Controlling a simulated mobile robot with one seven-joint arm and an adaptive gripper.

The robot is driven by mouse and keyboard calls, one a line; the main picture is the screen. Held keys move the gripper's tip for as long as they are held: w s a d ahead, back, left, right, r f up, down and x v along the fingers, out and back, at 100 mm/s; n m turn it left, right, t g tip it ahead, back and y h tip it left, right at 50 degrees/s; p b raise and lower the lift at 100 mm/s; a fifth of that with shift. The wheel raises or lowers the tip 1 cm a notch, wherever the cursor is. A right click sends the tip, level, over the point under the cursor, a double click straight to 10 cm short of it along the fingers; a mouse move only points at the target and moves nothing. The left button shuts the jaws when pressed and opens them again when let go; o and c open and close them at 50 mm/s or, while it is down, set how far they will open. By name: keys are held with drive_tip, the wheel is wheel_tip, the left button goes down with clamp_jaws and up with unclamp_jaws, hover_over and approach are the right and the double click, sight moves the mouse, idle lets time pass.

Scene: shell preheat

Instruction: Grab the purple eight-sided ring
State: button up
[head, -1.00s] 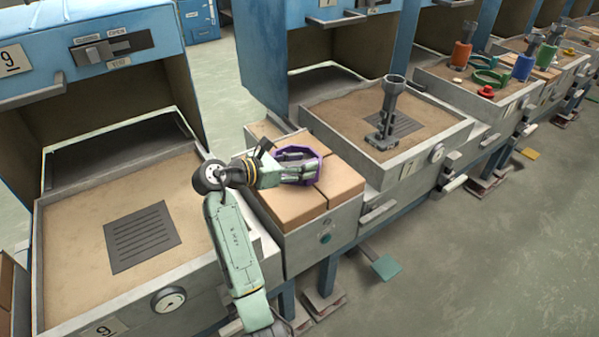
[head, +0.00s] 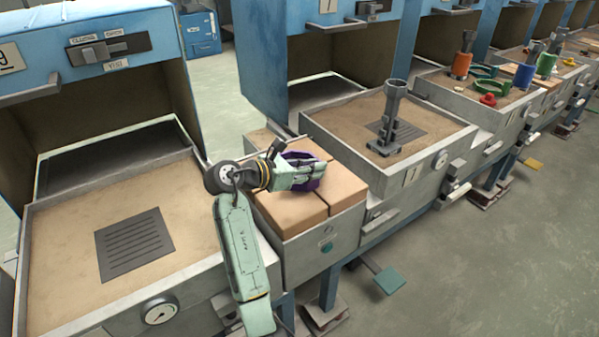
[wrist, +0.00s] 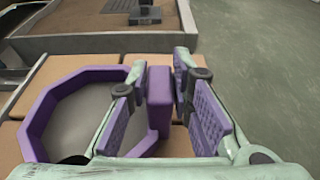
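The purple eight-sided ring (wrist: 160,110) lies on tan blocks (head: 345,186); in the head view the ring (head: 313,184) is mostly hidden behind my gripper (head: 305,172). In the wrist view most of the ring spreads to the left, with its right wall standing between my two fingers. My gripper (wrist: 160,80) is open around that wall, one finger inside the ring and one outside. A narrow gap shows on each side of the wall. The finger pads are purple too.
A sand-topped tray (head: 60,225) with a dark grate lies left. Another tray (head: 345,117) holds a grey upright fixture (head: 393,110) just beyond the blocks. Trays with coloured parts stand farther right. A grey floor (head: 500,260) lies at right.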

clamp_jaws()
idle(0.4)
drive_tip(key=shift+r, duration=0.1)
